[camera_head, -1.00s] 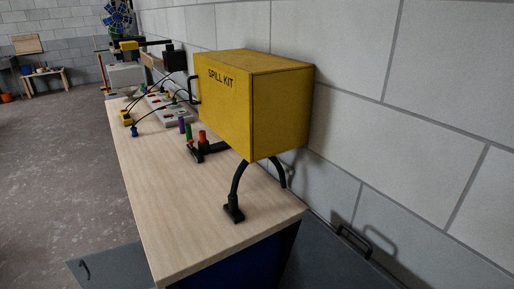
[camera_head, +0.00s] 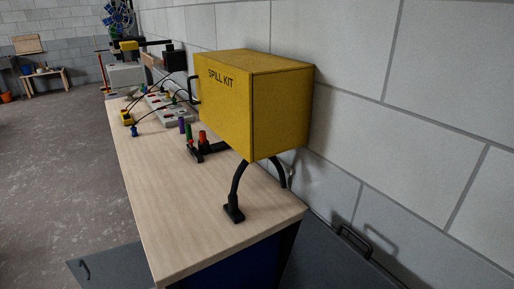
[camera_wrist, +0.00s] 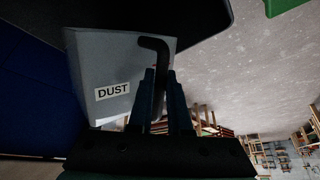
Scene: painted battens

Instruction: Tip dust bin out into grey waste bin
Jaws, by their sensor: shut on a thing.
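The dust bin (camera_wrist: 100,70), a pale grey tapered bin with a white "DUST" label, is at the left of the wrist view. Its wide end points to the top of that picture, the side where the floor lies, so it looks tipped over. My gripper (camera_wrist: 162,75) is shut on its dark bent handle (camera_wrist: 155,44). A dark shape hides the bin's wide end, so its mouth and contents cannot be seen. I cannot make out the grey waste bin for certain in either view. Neither the gripper nor the dust bin shows in the head view.
A wooden-topped bench (camera_head: 180,220) runs along the block wall. On it are a yellow spill kit box (camera_head: 225,105) on black curved supports, a small rack with coloured pieces (camera_head: 200,145) and cabled equipment. Open concrete floor (camera_head: 60,170) lies left. Something green (camera_wrist: 285,6) shows in the wrist view.

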